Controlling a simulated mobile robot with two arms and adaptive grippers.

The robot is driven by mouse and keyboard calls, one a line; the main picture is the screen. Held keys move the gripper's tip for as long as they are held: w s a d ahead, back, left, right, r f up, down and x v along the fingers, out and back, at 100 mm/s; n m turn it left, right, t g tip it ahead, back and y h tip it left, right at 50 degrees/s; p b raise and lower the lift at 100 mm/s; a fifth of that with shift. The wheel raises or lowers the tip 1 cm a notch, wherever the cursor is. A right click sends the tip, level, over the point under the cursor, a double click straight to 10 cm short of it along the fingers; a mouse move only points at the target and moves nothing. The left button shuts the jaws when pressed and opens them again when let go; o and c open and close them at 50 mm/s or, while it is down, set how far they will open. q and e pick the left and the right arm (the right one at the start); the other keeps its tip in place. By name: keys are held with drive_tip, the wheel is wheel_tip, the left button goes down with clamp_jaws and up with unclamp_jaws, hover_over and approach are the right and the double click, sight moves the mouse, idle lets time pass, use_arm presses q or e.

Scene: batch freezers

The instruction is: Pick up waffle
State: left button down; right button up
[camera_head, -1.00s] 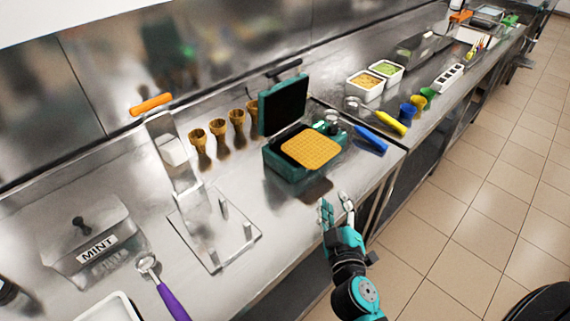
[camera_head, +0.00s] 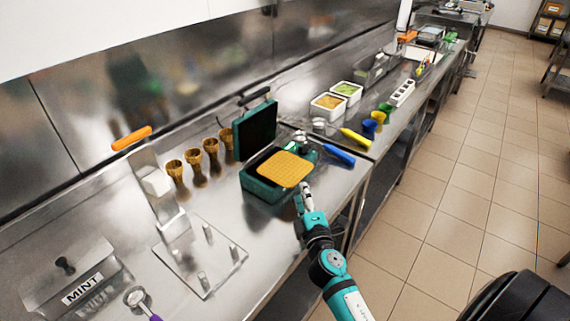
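The waffle (camera_head: 285,168) is a flat golden square with rounded corners and a grid pattern. It lies over the lower half of the open teal waffle iron (camera_head: 262,189), whose dark upper plate (camera_head: 257,131) stands raised behind it. My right gripper (camera_head: 303,194) is just in front of the waffle's near right edge. Its two fingers show slightly apart, with nothing seen between them. Whether a fingertip touches the waffle I cannot tell. My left gripper is not in view.
Several waffle cones (camera_head: 193,168) stand left of the iron. A blue-handled tool (camera_head: 339,154) lies close on its right. A clear stand with pegs (camera_head: 200,257) and a MINT container (camera_head: 72,275) are at the left. White tubs (camera_head: 328,107) stand farther back.

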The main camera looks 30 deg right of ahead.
sight(298, 176)
drive_tip(key=shift+x, duration=0.9)
drive_tip(key=x, duration=0.1)
drive_tip(key=p+x, duration=0.1)
drive_tip(key=x, duration=0.2)
drive_tip(key=shift+w+r, duration=0.3)
drive_tip(key=shift+w, duration=0.15)
drive_tip(key=shift+w+d, duration=0.1)
drive_tip(key=shift+w, duration=0.15)
drive_tip(key=shift+s, duration=0.1)
drive_tip(key=shift+c, duration=0.4)
clamp_jaws()
